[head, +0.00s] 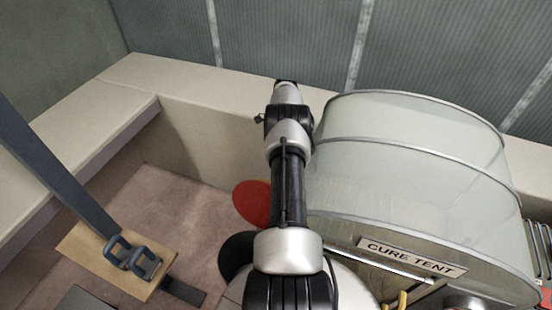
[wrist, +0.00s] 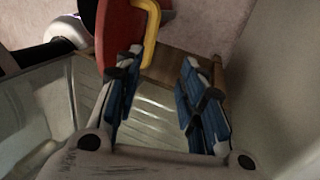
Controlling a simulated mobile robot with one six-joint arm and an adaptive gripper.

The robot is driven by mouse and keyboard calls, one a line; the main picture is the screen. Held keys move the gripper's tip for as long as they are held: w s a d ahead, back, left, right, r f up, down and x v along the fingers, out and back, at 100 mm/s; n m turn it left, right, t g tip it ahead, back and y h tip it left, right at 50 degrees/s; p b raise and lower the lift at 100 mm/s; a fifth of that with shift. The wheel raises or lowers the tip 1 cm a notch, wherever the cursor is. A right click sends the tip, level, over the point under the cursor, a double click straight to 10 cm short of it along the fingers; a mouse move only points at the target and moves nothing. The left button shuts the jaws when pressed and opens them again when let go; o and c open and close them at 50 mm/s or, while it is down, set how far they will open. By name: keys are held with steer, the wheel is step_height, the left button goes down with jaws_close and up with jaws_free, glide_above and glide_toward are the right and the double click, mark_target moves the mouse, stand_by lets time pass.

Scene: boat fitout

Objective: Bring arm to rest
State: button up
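My arm rises from the bottom middle of the head view, beside the left end of the cure tent (head: 420,170). My gripper (wrist: 160,75) shows in the wrist view with two blue-padded fingers spread apart. I see nothing held between them. In the head view the arm hides the fingers. The cure tent is a pale translucent dome with a label on its front; a translucent panel, likely part of it, lies beyond the fingers in the wrist view (wrist: 150,110).
A red round thing (head: 252,204) is left of the arm; a red piece with a yellow handle (wrist: 150,30) shows in the wrist view. A beige bench (head: 80,130) lines the wall.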

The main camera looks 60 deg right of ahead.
stand_by(0.4)
steer(key=w+a+r+n+h, duration=0.1)
steer(key=w+a+r+n, duration=0.4)
steer(key=r, duration=0.4)
steer(key=w+a+r+n+h, duration=0.1)
steer(key=w+a+r+n, duration=0.35)
steer(key=w+r, duration=0.4)
steer(key=w+a+r+n+t+h, duration=0.1)
steer(key=a+r+n, duration=0.6)
steer(key=a+r, duration=0.85)
steer(key=s+a+r+n+t+h, duration=0.1)
steer(key=s+a+r+n, duration=0.25)
steer(key=a, duration=0.45)
steer(key=s+a+r+n+t, duration=0.1)
steer(key=s+a+r+n, duration=0.15)
steer(key=a+n, duration=0.4)
steer(key=s+a+f+n+t, duration=0.1)
steer(key=s+a+f+n, duration=0.3)
steer(key=s+a+n, duration=0.4)
steer(key=s+a, duration=0.4)
steer(key=s, duration=0.2)
steer(key=shift+s+a+n+t, duration=0.3)
steer(key=shift+s+n+t, duration=0.05)
steer(key=shift+s+t, duration=0.05)
